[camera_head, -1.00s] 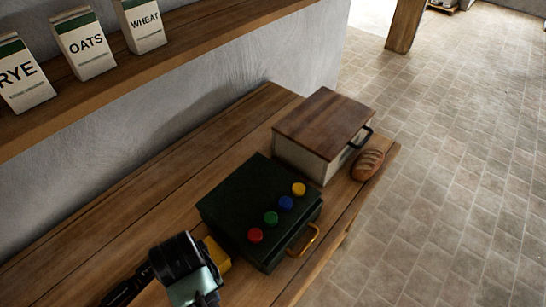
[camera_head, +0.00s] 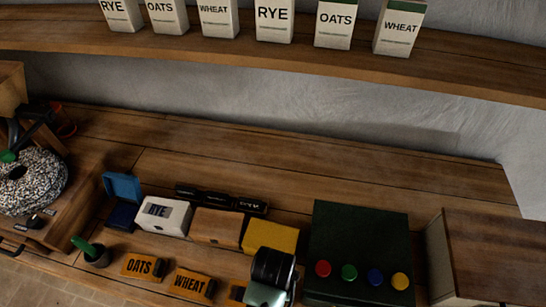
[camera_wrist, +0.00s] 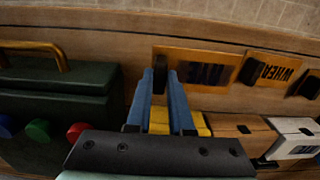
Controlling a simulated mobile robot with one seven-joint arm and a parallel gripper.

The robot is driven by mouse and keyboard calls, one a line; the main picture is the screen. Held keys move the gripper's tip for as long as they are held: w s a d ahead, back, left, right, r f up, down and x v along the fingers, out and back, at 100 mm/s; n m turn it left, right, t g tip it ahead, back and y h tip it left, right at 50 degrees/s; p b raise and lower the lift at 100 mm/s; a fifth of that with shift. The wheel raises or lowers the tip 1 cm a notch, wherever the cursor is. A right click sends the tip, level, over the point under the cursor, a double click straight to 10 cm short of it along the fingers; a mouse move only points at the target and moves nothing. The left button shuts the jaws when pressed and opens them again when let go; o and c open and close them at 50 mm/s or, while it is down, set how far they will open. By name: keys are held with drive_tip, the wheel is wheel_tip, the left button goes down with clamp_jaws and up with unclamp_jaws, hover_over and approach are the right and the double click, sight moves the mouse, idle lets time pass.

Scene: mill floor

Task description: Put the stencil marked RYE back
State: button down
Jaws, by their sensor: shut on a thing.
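The RYE stencil (camera_wrist: 205,73) is an orange plate with dark letters and a black knob at one end. In the wrist view my gripper (camera_wrist: 161,78) is shut on that knob. In the head view my gripper (camera_head: 268,290) hides most of the plate, leaving an orange part (camera_head: 237,293) at its left. I cannot tell whether the plate touches the bench. The WHEAT stencil (camera_head: 191,283) and the OATS stencil (camera_head: 143,266) lie in a row to the left, each with a black knob.
Behind the row stand a yellow block (camera_head: 270,237), a wooden block (camera_head: 217,223) and a white block marked RYE (camera_head: 163,215). A dark green box (camera_head: 360,240) with coloured buttons is close at right. A black rack (camera_head: 220,199) lies behind. Labelled bags line the shelf (camera_head: 300,63).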

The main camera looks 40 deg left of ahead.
drive_tip(key=shift+f, duration=2.25)
drive_tip(key=shift+f, duration=0.2)
drive_tip(key=c, duration=0.8)
unclamp_jaws()
drive_tip(key=shift+d, duration=0.1)
drive_tip(key=shift+r, duration=0.15)
